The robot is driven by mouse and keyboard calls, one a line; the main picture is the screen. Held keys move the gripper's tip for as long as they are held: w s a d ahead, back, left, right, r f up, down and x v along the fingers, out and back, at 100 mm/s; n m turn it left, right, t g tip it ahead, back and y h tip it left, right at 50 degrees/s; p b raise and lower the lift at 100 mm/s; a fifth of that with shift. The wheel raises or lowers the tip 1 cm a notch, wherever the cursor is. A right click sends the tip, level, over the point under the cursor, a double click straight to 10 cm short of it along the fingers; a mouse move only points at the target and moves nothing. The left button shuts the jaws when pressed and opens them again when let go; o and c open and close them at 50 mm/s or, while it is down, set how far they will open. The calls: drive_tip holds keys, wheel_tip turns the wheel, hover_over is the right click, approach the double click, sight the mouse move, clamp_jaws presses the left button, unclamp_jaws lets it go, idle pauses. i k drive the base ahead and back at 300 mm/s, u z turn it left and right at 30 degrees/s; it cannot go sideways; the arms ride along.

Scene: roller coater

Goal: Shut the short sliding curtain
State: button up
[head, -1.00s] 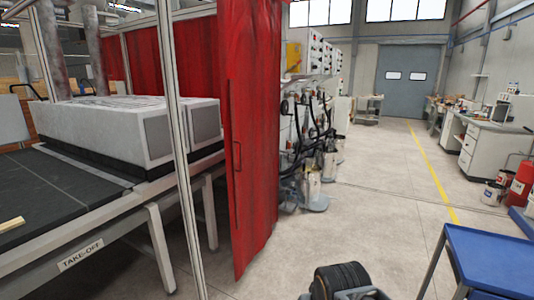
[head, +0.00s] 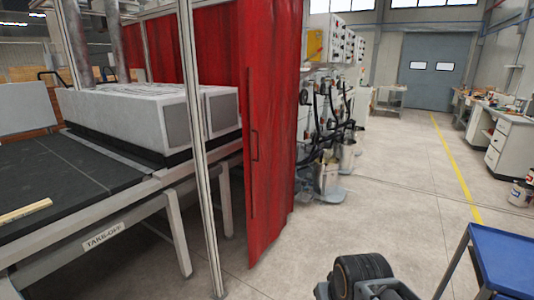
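The red sliding curtain (head: 275,150) hangs bunched at the right corner of the metal frame. A vertical handle (head: 254,146) shows on its leading edge. Left of it, past the upright post (head: 203,150), the side of the frame stands uncurtained, and the white machine shows through. Another red curtain (head: 172,48) hangs along the back. A dark rounded part of my arm (head: 358,275) shows at the bottom, well apart from the curtain. My gripper's fingers cannot be made out.
A black conveyor table (head: 60,185) marked TAKE-OFF stands at the left, with a wooden strip (head: 25,211) on it. A blue cart (head: 505,255) stands at the lower right. Pumps with hoses (head: 328,165) stand behind the curtain. The aisle floor (head: 410,190) is clear.

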sight(266, 28)
drive_tip(key=z, duration=0.6)
drive_tip(key=i, duration=3.7)
drive_tip(key=u, duration=0.95)
drive_tip(key=i, duration=0.6)
drive_tip(key=u, duration=0.25)
